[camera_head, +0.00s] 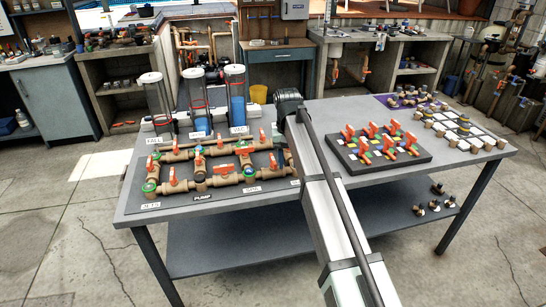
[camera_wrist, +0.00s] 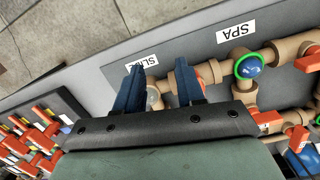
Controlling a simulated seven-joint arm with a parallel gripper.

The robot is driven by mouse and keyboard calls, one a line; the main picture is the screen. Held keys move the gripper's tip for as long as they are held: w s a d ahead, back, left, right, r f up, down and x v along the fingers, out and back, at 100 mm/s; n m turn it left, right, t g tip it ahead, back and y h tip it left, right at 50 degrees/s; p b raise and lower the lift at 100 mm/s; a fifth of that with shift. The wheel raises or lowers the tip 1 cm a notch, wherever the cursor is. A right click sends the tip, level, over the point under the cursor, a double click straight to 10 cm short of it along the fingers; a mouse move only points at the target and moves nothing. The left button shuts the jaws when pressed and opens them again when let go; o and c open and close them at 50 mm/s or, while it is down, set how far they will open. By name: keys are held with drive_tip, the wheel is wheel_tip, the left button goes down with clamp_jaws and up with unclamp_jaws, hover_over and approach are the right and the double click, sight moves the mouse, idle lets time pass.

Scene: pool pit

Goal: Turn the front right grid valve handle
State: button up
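The pipe grid (camera_head: 200,185) of tan pipes with orange valve handles lies on the left part of the table. In the wrist view, an orange handle (camera_wrist: 206,74) sits on the front run between the SPA and SLIDE labels. It is partly hidden behind my right finger. My gripper (camera_wrist: 158,88) is open, its two dark blue fingers apart over the SLIDE end of the pipe. A tan pipe fitting (camera_wrist: 152,96) shows between the fingers. I cannot tell whether either finger touches the handle. In the head view my arm hides part of the grid's right side.
A dark board of orange handles (camera_head: 380,150) lies right of my arm, with loose fittings (camera_head: 465,135) beyond it. Clear cylinders (camera_head: 237,100) stand behind the grid. The SPA junction (camera_wrist: 249,66) and another orange handle (camera_wrist: 267,120) lie close to my gripper.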

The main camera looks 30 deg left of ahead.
sight(273, 158)
drive_tip(key=w+a+r+n+y, duration=0.1)
drive_tip(key=a+r, duration=0.2)
drive_tip(key=r, duration=0.3)
drive_tip(key=w+a+r+n, duration=0.1)
drive_tip(key=a+r, duration=0.3)
drive_tip(key=r, duration=0.1)
drive_tip(key=shift+t, duration=0.4)
wheel_tip(273, 158, down, 13)
drive_tip(key=shift+s+d+f, duration=0.1)
drive_tip(key=shift+s+f, duration=0.05)
clamp_jaws()
